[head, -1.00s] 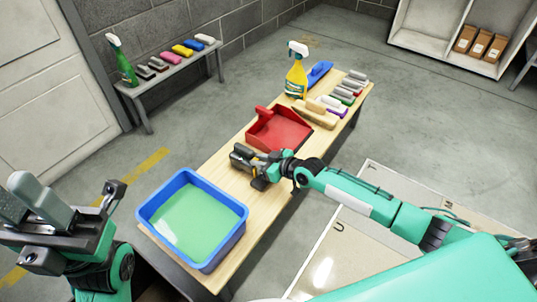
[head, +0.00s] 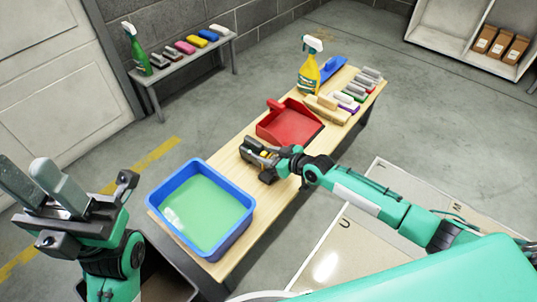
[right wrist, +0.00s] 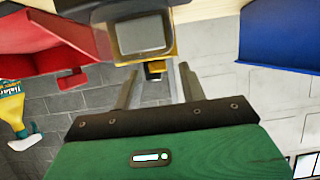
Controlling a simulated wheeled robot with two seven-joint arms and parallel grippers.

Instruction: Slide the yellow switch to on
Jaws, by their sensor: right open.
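A dark device with a grey square face and yellow trim (right wrist: 144,34) shows at the top of the right wrist view, just beyond and between my fingers. In the head view a small yellow part (head: 265,153) shows among dark parts at my right gripper (head: 258,157). Which way a switch is set cannot be made out. My right gripper is open over the wooden bench; its two grey fingers also show in the right wrist view (right wrist: 157,86), apart. Contact with the device cannot be told. My left gripper (head: 27,172) is raised at the left, fingers spread and empty.
On the bench (head: 237,262), a blue tub (head: 247,222) of green liquid stands near, a red dustpan (head: 290,125) just behind my right gripper. A yellow spray bottle (head: 309,72) and several brushes and pads (head: 350,96) fill the far end.

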